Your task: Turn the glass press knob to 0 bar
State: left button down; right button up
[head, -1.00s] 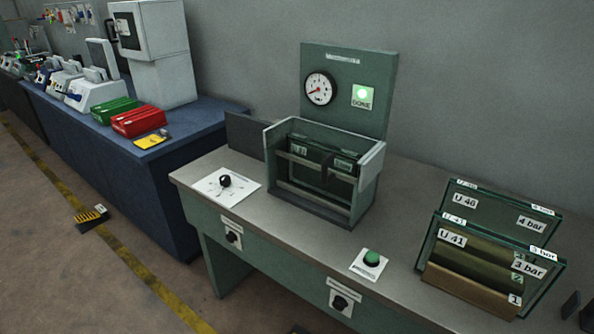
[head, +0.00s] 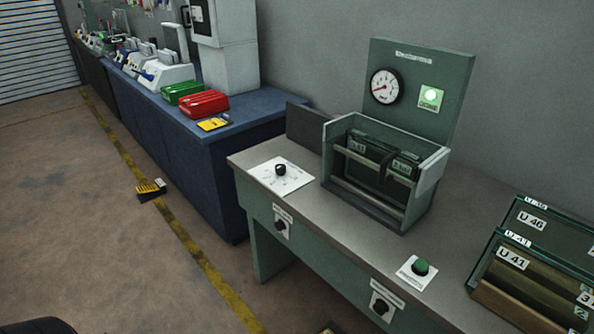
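A black knob (head: 280,170) stands on a white dial plate (head: 292,181) at the left end of the bench top, left of the glass press (head: 368,208). The marks on the plate are too small to read. A round pressure gauge (head: 386,87) with a red needle is on the green back panel, beside a lit green DONE lamp (head: 431,97). Dark glass panes stand inside the press. Two more black knobs are on the bench front, one at the left (head: 281,226) and one at the right (head: 381,305). Neither of my grippers is in view.
A green button (head: 420,267) sits on the bench's front edge. A rack of labelled panes (head: 530,255) stands at the right. A blue cabinet (head: 205,148) with red and green boxes is to the left.

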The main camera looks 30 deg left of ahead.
aim_at(280, 168)
jog(key=i+j, duration=0.1)
jog(key=j, duration=0.3)
jog(key=i+j+u, duration=0.1)
jog(key=j, duration=0.3)
jog(key=i+j, duration=0.15)
jog(key=j, duration=0.25)
jog(key=i+j+u, duration=0.15)
jog(key=j, duration=0.25)
jog(key=i+j, duration=0.15)
jog(key=j, duration=0.25)
